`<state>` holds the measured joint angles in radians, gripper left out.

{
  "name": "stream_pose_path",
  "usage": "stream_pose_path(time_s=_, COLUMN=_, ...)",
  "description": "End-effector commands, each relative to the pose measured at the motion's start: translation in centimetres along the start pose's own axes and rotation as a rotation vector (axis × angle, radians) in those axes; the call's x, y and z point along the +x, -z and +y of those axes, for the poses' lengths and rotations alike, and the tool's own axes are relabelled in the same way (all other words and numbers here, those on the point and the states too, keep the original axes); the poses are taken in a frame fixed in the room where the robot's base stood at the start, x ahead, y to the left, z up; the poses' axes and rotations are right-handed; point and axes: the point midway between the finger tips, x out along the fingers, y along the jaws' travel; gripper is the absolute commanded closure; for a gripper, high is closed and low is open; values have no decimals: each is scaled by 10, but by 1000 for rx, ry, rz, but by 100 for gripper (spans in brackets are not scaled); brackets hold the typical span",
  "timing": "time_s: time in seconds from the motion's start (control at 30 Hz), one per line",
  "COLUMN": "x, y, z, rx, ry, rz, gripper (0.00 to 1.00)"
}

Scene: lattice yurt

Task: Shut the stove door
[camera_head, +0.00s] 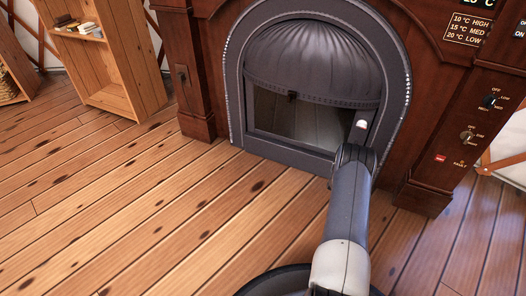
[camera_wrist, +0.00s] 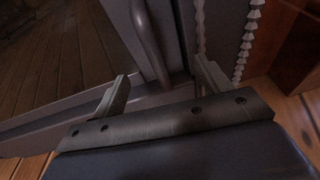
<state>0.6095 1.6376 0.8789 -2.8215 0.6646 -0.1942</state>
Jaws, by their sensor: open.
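The stove door (camera_head: 300,118) is a dark-framed glass panel under a ribbed metal hood, in the arched grey stove surround (camera_head: 236,70). Its glass shows floorboards. In the wrist view the door glass (camera_wrist: 60,60) fills the upper left, with a curved bar handle (camera_wrist: 148,42) near its right edge. I cannot tell whether a narrow gap stands between door and surround. My gripper (camera_wrist: 162,84) is open and empty, its fingers pointing at the door's lower right edge, below the handle. I cannot tell if they touch it. In the head view my arm hides the fingers.
A wooden mantel (camera_head: 200,65) surrounds the stove, with a control panel of knobs (camera_head: 467,136) at right. A wooden shelf unit (camera_head: 110,65) with books stands at left. The plank floor (camera_head: 150,200) in front and to the left is clear.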

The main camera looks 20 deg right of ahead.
Motion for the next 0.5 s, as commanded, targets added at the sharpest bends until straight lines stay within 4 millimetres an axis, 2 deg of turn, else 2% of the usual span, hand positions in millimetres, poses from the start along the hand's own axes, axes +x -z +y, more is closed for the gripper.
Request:
stream_pose_path(time_s=0.2, x=-3, y=-1, z=0, rx=0, ry=0, rz=0, gripper=27)
stream_pose_path(time_s=0.5, x=-27, y=-3, z=0, rx=-1, ry=0, rz=2, gripper=27)
